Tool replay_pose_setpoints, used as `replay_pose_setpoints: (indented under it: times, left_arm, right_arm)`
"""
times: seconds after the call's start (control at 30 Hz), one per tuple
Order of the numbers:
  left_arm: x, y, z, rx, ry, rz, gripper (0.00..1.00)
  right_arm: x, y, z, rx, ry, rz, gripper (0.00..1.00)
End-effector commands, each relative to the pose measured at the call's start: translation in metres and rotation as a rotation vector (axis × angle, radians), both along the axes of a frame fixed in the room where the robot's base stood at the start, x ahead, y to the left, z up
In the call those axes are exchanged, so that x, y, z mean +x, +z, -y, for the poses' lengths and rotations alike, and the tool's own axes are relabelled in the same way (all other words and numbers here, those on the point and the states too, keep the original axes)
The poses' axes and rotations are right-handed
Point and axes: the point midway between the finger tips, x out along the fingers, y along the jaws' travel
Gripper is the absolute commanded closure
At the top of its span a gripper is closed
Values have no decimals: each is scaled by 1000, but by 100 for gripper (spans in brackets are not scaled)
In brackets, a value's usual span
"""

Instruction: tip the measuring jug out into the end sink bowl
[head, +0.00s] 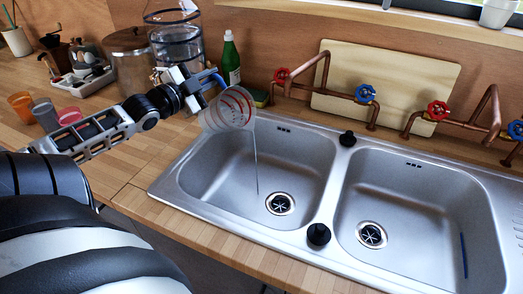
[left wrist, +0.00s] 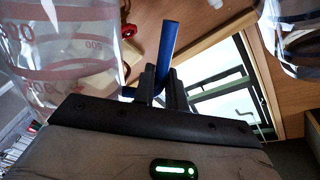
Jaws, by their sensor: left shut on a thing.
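The measuring jug (head: 229,108) is clear with red markings and a blue handle. It is tilted over the left sink bowl (head: 218,168), and a thin stream of liquid falls from it into that bowl. My left gripper (head: 203,82) is shut on the jug's blue handle above the bowl's back left corner. In the left wrist view the blue handle (left wrist: 166,50) stands between the fingers, and the jug's marked wall (left wrist: 65,45) fills the upper left. My right gripper is not in view.
A second sink bowl (head: 410,205) lies to the right, with a blue stick inside. Copper taps (head: 323,75) and a wooden board (head: 390,70) stand behind. A green bottle (head: 230,60) and a glass jar (head: 178,45) stand close behind the gripper. Cups (head: 45,115) are at the left.

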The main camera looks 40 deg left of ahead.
Motion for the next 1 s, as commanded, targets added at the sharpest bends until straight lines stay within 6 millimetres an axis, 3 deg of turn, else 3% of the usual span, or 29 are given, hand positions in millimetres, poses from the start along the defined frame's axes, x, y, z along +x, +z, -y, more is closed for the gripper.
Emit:
replay_pose_setpoints:
  times: [1.0]
  left_arm:
    - [1,4,10,95,-1,2,100]
  right_arm:
    - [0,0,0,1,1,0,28]
